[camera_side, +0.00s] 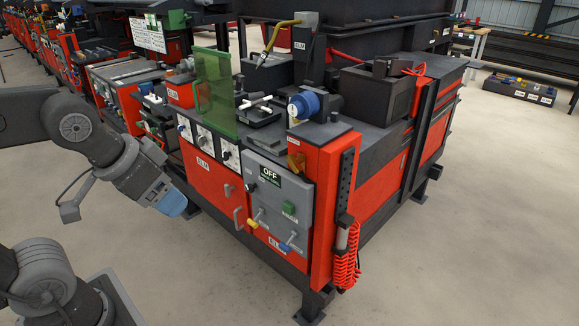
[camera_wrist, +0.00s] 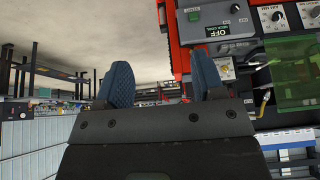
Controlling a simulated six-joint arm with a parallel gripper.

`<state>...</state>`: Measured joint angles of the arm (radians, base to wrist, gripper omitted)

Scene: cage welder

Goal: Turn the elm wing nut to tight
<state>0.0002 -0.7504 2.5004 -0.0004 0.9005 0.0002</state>
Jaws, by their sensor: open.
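The red and dark grey welder station (camera_side: 208,182) stands in the middle of the side view, with several ELM labels on it. I cannot single out the wing nut for certain in either view. In the wrist view my gripper (camera_wrist: 161,82) is open, with nothing between the fingers.
The green transparent screen (camera_side: 215,92) stands upright at the bench's front edge. A grey control box (camera_side: 279,205) reading OFF sticks out from the front, with small yellow and blue handles below. A red coiled hose (camera_side: 345,268) hangs at the corner. The floor before the station is clear.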

